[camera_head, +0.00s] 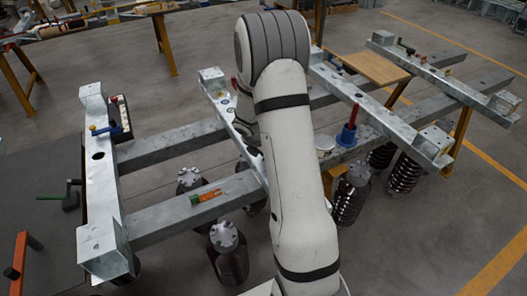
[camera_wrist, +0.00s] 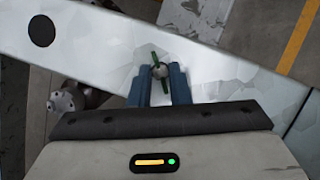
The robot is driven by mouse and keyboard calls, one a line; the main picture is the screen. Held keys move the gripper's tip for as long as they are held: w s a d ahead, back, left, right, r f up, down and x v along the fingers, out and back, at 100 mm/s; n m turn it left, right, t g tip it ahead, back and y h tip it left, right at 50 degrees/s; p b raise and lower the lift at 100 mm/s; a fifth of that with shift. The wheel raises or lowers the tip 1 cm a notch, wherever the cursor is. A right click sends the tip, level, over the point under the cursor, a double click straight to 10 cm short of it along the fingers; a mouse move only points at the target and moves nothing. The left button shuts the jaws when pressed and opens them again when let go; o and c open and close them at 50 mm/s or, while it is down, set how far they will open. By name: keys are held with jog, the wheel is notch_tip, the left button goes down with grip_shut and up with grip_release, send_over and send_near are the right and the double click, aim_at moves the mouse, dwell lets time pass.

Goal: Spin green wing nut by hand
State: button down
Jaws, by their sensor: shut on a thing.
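In the wrist view, the green wing nut (camera_wrist: 155,62) sits on a grey rounded stud end on the face of a galvanized beam (camera_wrist: 110,40). My gripper (camera_wrist: 160,74) has its two blue fingers close together at the wing nut, one on each side of its middle, with the green wings sticking out above and below. The fingers are shut on it. In the head view my white arm hides most of the gripper and the wing nut; the same galvanized beam (camera_head: 217,88) shows beside the arm.
A galvanized frame with cross beams (camera_head: 170,145) stands on the floor. Dark coil springs (camera_head: 405,175) and insulators (camera_head: 228,255) hang beneath it. A red-and-blue tool (camera_head: 348,130) stands upright on the right side. A green-and-orange item (camera_head: 206,196) lies on a beam. A wooden board (camera_head: 376,68) lies behind.

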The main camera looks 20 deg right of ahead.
jog(key=shift+s+n+t, duration=0.1)
jog(key=shift+n+t, duration=0.2)
jog(key=shift+n, duration=0.8)
jog(key=shift+f+y+p, duration=0.15)
jog(key=shift+y+p, duration=0.15)
jog(key=c, duration=1.4)
grip_release()
jog(key=shift+o, duration=0.2)
jog(key=shift+r, duration=0.2)
jog(key=shift+a+r, duration=0.1)
jog(key=shift+r, duration=0.3)
jog(key=p+v, duration=0.2)
jog(key=v, duration=0.4)
jog(key=shift+s+a+r, duration=0.25)
jog(key=shift+r, duration=0.05)
